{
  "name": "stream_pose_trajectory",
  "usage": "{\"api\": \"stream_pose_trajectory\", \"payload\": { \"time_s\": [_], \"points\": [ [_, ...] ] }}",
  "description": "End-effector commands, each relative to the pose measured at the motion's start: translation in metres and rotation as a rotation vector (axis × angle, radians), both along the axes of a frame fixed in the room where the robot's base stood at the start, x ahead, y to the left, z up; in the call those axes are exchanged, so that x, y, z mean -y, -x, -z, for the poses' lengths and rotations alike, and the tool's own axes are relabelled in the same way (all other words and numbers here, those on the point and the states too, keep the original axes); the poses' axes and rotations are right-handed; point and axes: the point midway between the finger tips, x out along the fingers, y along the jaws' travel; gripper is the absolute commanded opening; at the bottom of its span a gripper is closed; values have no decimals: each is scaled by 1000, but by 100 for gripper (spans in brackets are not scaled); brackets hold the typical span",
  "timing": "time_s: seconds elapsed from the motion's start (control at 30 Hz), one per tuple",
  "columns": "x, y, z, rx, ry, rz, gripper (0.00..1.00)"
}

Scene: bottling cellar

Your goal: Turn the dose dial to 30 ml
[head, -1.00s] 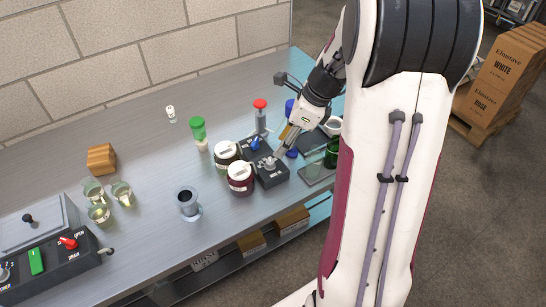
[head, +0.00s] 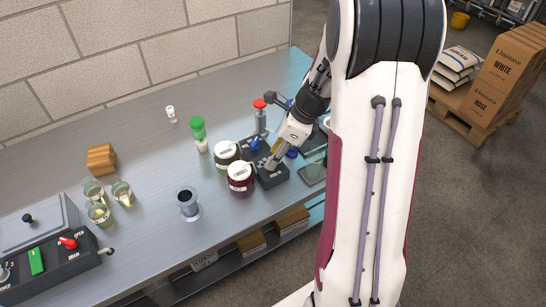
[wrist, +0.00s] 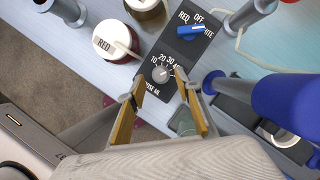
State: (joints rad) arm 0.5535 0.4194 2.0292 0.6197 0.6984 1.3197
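The dose dial (wrist: 160,74) is a small grey round knob on a black control box (wrist: 172,55). The scale around it reads 10, 20, 30 and 40, with a dose label below. I cannot tell clearly which mark its pointer is at. My gripper (wrist: 155,86) is open, its two yellow-padded fingers spread to either side of the dial; I see no clear contact. In the head view my gripper (head: 271,164) is down over the front part of the box (head: 272,179) and hides the dial.
A blue selector knob (wrist: 190,31) sits on the same box, by red, off and white labels. A red-labelled jar (head: 240,178) and a second jar (head: 226,153) stand close left of the box. A dark funnel-like cup (head: 188,202) stands farther left, with bare bench around it.

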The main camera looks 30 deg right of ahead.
Motion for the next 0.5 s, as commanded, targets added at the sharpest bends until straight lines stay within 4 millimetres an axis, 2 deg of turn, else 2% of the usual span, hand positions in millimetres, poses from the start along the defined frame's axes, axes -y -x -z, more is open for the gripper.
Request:
{"api": "stream_pose_trajectory", "payload": {
  "time_s": [0.2, 0.5],
  "points": [
    [-4, -4, 15, 0, 0, 0, 34],
    [-5, -5, 18, 1, 2, 0, 34]
  ]
}}
